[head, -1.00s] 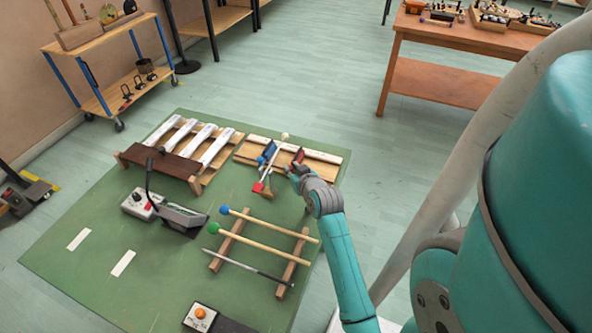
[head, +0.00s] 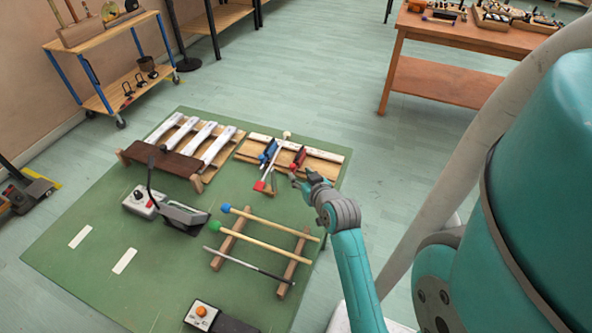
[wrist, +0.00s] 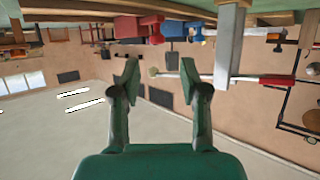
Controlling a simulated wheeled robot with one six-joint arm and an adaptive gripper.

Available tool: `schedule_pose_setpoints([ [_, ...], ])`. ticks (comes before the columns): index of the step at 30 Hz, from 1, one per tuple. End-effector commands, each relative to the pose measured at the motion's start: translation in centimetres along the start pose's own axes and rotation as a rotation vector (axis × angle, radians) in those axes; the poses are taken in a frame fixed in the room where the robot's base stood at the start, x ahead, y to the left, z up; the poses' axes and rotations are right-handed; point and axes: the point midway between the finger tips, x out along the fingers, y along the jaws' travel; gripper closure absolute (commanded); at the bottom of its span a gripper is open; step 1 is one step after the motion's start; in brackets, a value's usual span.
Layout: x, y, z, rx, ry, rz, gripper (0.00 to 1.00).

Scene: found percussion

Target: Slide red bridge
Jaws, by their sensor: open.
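The red bridge (head: 299,158) sits on a pale wooden board (head: 325,154) at the back of the green mat, right of a blue bridge (head: 267,152). In the wrist view the red bridge (wrist: 138,28) and the blue bridge (wrist: 182,27) show near the top edge, beyond my fingers. My gripper (head: 302,180) is just in front of the board, toward the robot from the red bridge and apart from it. In the wrist view my gripper (wrist: 159,76) is open, with nothing between its fingers.
A thin pale rod with a red end (head: 260,185) lies left of the red bridge, across the board's front edge. A slatted bar instrument (head: 203,139) stands to the left. Mallets on a wooden rack (head: 264,231) lie in front.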

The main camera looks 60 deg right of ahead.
Motion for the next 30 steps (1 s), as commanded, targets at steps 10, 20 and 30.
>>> schedule_pose_setpoints([
  [10, -4.5, 0.0, 0.0, 0.0, 0.0, 0.0, 0.55],
  [20, -4.8, 0.0, 0.0, 0.0, 0.0, -0.001, 0.55],
  [30, -4.8, 0.0, 0.0, 0.0, 0.0, -0.001, 0.55],
])
